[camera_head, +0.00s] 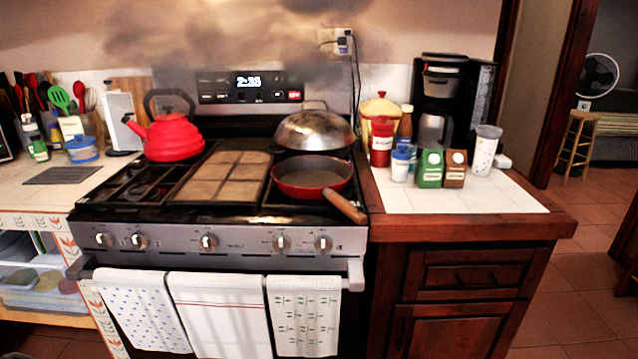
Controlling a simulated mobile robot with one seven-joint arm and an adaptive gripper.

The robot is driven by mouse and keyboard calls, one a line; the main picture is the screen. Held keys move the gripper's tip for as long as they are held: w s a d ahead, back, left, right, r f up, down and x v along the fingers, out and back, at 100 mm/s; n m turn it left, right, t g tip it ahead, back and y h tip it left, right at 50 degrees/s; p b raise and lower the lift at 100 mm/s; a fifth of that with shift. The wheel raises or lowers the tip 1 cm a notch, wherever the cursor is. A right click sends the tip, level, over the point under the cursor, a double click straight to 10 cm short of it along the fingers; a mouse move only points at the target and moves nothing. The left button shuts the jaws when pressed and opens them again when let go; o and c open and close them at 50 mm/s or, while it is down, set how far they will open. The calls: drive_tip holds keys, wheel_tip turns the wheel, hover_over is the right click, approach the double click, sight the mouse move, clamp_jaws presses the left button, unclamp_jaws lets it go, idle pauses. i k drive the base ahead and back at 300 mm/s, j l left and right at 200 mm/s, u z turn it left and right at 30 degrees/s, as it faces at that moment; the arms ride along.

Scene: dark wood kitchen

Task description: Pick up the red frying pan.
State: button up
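The red frying pan (312,174) sits on the front right burner of the stove (210,236). It is round and shallow, with a red outer wall and a dark inside. Its wooden handle (345,206) points toward the front right, past the stove's front edge and near the counter. The pan appears empty. My gripper is not in this view.
A domed metal lid (313,131) covers a pan right behind the red pan. A red kettle (172,137) stands at the back left. Cartons (430,168) and jars stand on the right counter (520,198), whose front part is clear. Towels (217,315) hang from the oven bar.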

sight(304, 177)
drive_tip(key=i+j+u, duration=0.1)
drive_tip(key=i+u, duration=0.45)
drive_tip(key=u, duration=0.15)
drive_tip(key=i+u, duration=0.35)
drive_tip(key=k+l, duration=0.05)
